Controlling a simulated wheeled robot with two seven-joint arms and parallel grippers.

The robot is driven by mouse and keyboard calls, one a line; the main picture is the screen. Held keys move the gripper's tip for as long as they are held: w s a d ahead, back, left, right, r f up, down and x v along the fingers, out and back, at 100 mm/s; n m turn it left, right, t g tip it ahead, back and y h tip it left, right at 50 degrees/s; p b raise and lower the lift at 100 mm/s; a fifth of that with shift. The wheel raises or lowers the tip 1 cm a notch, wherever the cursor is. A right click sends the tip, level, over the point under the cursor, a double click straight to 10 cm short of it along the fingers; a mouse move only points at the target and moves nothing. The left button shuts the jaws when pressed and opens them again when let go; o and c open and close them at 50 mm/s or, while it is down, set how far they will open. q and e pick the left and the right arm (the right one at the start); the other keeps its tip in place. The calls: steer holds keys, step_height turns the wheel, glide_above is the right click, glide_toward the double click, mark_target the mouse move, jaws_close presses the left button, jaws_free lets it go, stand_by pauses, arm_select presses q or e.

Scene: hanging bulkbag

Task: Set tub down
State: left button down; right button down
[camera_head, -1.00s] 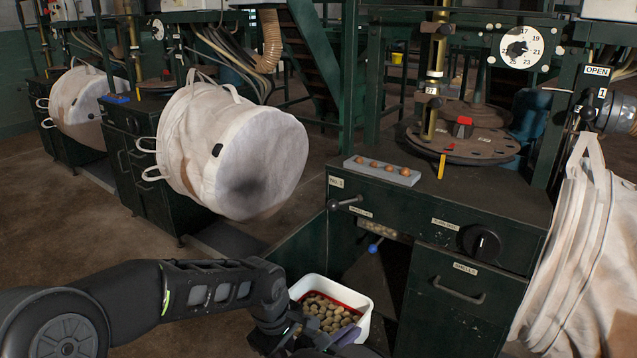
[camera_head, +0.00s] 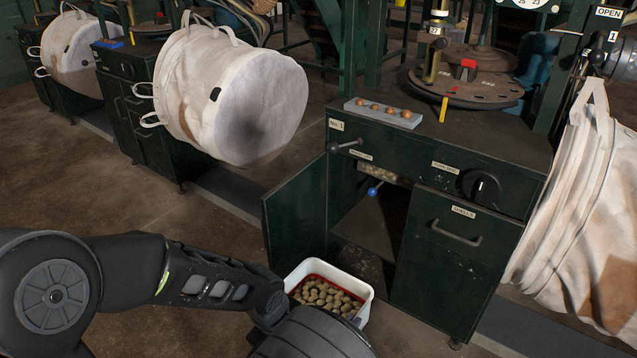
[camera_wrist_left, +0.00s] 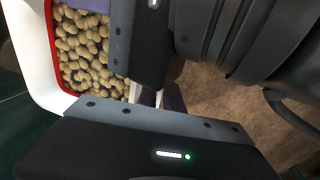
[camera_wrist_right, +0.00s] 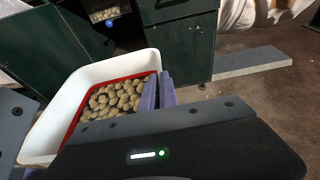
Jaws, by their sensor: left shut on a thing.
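The tub (camera_head: 362,309) is white with a red inner edge and holds many brown nut-like pieces. It is low in front of the open cabinet, and I cannot tell whether its base touches the floor. It also shows in the left wrist view (camera_wrist_left: 34,50) and the right wrist view (camera_wrist_right: 82,75). My left gripper (camera_wrist_left: 158,97) is shut on the tub's rim, its fingers partly hidden by its own body. In the head view, dark arm links hide most of both grippers.
The green cabinet (camera_head: 455,235) stands just behind the tub, its door (camera_head: 295,215) swung open at the left. White bulk bags hang left (camera_head: 195,95) and right (camera_head: 590,200). Brown floor is free at the left.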

arm_select(q)
steer(key=shift+w+d+r, duration=0.1)
steer(key=shift+w, duration=0.05)
arm_select(e)
steer(key=shift+a+r, duration=0.1)
steer(key=shift+r, duration=0.05)
